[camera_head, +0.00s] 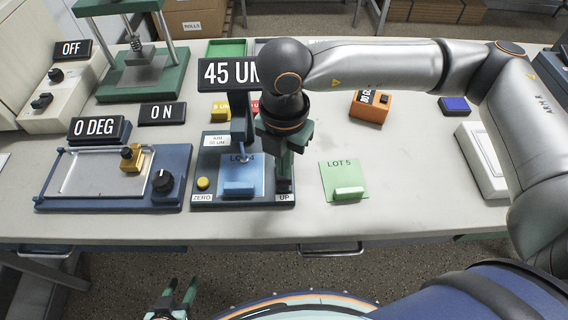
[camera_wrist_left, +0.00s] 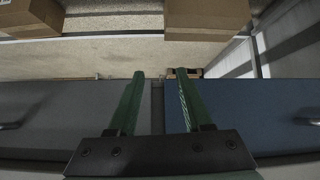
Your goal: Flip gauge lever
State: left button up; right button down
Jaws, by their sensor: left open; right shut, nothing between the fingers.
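The thickness gauge (camera_head: 215,175) has a dark blue base, a "45 UM" display (camera_head: 222,73), a yellow ZERO button (camera_head: 203,184) and an "UP" label (camera_head: 284,198). A blue "LOT 4" card (camera_head: 242,174) lies under its probe. My right gripper (camera_head: 285,182) is shut, pointing down at the right side of the base just behind the "UP" label. The lever there is mostly hidden by the gripper; I cannot tell whether they touch. My left gripper (camera_head: 173,294) is open and empty in front of the table, low; its fingers show in the left wrist view (camera_wrist_left: 158,82).
A green "LOT 5" card (camera_head: 340,174) lies right of the gauge. A blue-framed coating plate (camera_head: 180,165) with a black knob stands to the left, a green-based press (camera_head: 170,85) behind it. An orange block (camera_head: 371,105) is at back right. The table's front strip is clear.

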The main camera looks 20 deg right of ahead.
jog(key=shift+f+b, duration=1.05)
jog(key=shift+f, duration=0.05)
dwell(0.3)
jog(key=shift+d+r+p, duration=0.1)
jog(key=shift+r+p, duration=0.4)
jog(key=shift+r, duration=0.35)
jog(key=shift+r+p, duration=1.35)
jog(key=shift+r, duration=1.35)
jog(key=shift+s, duration=0.1)
